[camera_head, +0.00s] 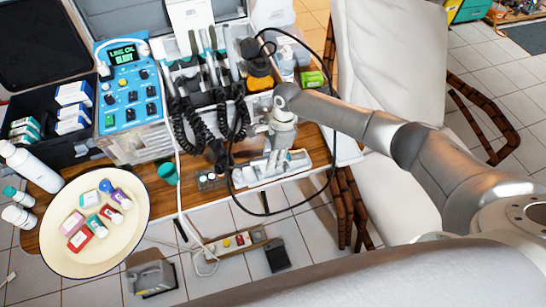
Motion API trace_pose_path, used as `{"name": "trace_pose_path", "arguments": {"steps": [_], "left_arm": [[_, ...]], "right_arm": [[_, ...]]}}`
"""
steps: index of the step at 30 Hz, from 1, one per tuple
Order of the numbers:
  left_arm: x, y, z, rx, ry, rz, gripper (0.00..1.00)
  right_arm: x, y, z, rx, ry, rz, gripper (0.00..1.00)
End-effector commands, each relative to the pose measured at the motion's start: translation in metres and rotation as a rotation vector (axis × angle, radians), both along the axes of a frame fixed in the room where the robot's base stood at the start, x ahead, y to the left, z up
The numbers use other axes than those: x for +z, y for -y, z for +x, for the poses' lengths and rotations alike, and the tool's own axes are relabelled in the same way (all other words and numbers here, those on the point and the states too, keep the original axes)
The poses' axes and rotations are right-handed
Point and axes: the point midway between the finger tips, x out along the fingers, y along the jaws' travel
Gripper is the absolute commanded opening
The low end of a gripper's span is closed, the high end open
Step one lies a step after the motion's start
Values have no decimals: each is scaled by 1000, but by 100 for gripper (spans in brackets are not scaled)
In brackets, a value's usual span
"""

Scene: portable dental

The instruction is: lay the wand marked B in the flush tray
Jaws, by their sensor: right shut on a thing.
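My right arm comes in from the right, and its gripper (276,158) points down over the white tray at the table's front edge. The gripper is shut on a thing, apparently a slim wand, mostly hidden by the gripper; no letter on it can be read. A long black hose loops around the gripper and hangs past the table edge. Several wands (210,62) with coiled black cords stand in the holder behind. The white tray (243,179), possibly the flush tray, holds small pale upright items below the gripper. My left gripper is not in view.
A blue control unit (128,93) with a lit screen stands left of the wands. A cream round tray (72,255) with small boxes is at front left. A green cup (168,173) stands near the edge. A pale chair (385,65) is on the right.

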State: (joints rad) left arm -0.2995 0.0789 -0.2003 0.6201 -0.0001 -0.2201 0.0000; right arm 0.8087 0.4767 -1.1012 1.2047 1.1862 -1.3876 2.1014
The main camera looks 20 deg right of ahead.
Motion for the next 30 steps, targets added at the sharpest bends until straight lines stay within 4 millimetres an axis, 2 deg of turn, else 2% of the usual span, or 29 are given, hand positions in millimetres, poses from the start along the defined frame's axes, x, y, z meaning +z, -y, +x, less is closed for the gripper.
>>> {"name": "trace_pose_path", "arguments": {"steps": [8,18,30], "left_arm": [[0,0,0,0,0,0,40],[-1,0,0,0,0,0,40],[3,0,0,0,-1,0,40]], "right_arm": [[-2,0,0,0,0,1,0],[-14,-1,0,0,1,1,0],[-13,-1,0,0,0,1,0]]}}
